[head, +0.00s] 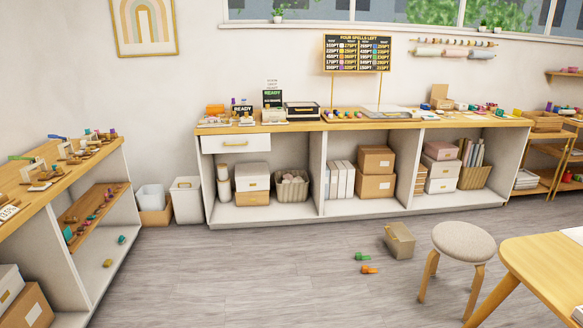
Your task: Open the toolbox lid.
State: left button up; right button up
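No box is marked as the toolbox, so I cannot tell for sure which one it is. A small tan-grey box (399,241) sits on the floor left of the stool, with a small yellowish detail near its top. Whether its lid is open or shut is too small to tell. A dark box with a light front (303,111) stands on the back counter and looks closed. Neither of my grippers is in view.
A round stool (463,241) and a wooden table (550,265) stand at the right. A green item (362,256) and an orange item (369,270) lie on the floor. The long counter (365,124) runs along the back, shelves (60,180) at left.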

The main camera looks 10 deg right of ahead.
aim_at(403, 234)
jog(key=i+z, duration=0.15)
jog(key=i, duration=0.3)
jog(key=i+j+z, duration=0.2)
jog(key=i, duration=0.25)
jog(key=i+j+z, duration=0.15)
jog(key=i, duration=0.35)
jog(key=i+j+z, duration=0.15)
jog(key=i, duration=0.25)
jog(key=i+j+z, duration=0.45)
jog(key=i, duration=0.15)
jog(key=i+j+z, duration=0.4)
jog(key=i+j, duration=0.35)
jog(key=i, duration=0.35)
jog(key=i+j, duration=0.2)
jog(key=i, duration=0.3)
jog(key=i+j, duration=0.2)
jog(key=i, duration=0.35)
jog(key=u, duration=0.05)
